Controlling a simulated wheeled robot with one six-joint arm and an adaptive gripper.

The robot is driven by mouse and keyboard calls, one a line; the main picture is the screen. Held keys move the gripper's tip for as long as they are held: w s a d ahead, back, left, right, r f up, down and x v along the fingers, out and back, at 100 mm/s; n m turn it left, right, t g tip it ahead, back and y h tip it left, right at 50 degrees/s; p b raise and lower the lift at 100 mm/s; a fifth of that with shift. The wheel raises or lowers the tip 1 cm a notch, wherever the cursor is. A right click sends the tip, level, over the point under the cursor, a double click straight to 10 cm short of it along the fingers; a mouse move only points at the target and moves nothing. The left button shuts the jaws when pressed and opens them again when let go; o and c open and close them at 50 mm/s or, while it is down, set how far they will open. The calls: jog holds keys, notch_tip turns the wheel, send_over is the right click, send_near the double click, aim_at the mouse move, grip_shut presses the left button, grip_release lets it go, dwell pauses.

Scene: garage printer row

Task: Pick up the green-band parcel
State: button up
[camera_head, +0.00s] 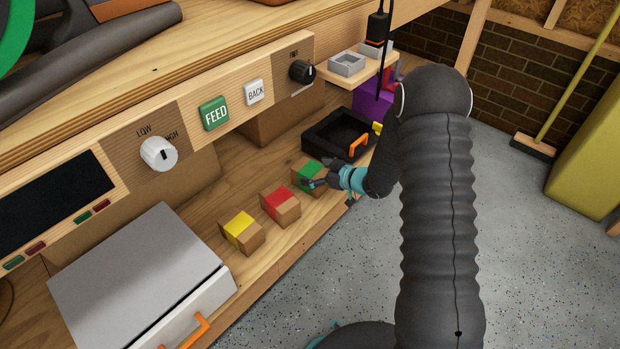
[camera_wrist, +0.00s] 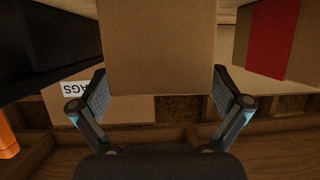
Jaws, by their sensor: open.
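The green-band parcel (camera_head: 310,169) is a small brown box with a green stripe, on the wooden bench in the head view. My gripper (camera_head: 317,174) is at its near right side, and its fingers partly cover it. In the wrist view my gripper (camera_wrist: 158,86) is open, with one finger on each side of a plain brown parcel face (camera_wrist: 157,45). The fingers look spread a little at the parcel's lower edges; I cannot tell whether they touch it. The green band does not show in the wrist view.
A red-band parcel (camera_head: 281,206) and a yellow-band parcel (camera_head: 239,232) stand in a row to the left. A black tray (camera_head: 327,141) with an orange handle is just behind. A grey-lidded box (camera_head: 140,275) stands at front left. The control panel (camera_head: 190,150) overhangs the bench.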

jog(key=shift+x, duration=0.95)
jog(key=c, duration=1.5)
jog(key=shift+o, duration=0.2)
